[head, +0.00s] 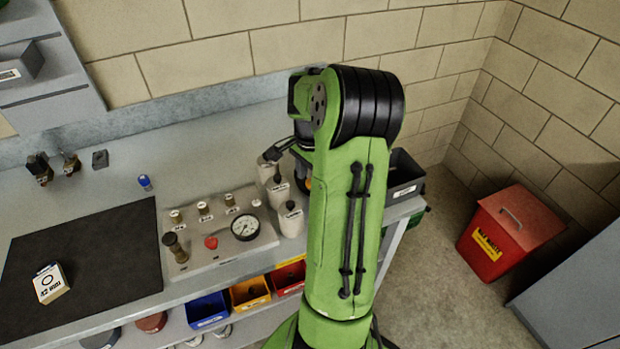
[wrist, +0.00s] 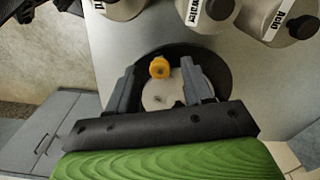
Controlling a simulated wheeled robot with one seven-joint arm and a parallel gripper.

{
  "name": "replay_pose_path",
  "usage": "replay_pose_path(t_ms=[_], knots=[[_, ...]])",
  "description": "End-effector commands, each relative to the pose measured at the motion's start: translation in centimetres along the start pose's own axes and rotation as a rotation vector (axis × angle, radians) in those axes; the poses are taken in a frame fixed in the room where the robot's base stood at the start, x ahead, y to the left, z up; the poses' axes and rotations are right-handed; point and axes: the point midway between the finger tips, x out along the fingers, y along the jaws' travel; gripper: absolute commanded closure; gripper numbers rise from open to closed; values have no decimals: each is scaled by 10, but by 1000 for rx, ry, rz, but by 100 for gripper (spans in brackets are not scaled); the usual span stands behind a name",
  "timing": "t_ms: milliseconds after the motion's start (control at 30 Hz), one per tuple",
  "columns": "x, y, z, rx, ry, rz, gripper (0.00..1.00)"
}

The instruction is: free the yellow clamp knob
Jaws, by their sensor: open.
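The yellow clamp knob (wrist: 159,68) shows in the wrist view, near the far edge of a pale round part that sits on a dark round base (wrist: 212,70). My gripper (wrist: 163,78) is open, its two grey fingers standing on either side of the pale part. The knob lies between the fingertips, with a gap to each; I cannot tell their height above it. In the head view my green arm hides most of this spot and the gripper.
Several white labelled bottles (head: 290,220) stand close by on the bench. A gauge panel (head: 222,236) and a black mat (head: 90,255) lie to the left. A dark bin (head: 403,178) sits at the bench's right end. A red waste bin (head: 508,232) stands on the floor.

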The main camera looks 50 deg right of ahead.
Motion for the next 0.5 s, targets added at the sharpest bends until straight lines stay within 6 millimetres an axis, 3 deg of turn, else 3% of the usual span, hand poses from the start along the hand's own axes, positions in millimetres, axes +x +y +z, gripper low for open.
replay_pose_path(t_ms=[267,500], knots=[[2,0,0,-1,1,-1,49],[2,0,0,-1,1,-1,86]])
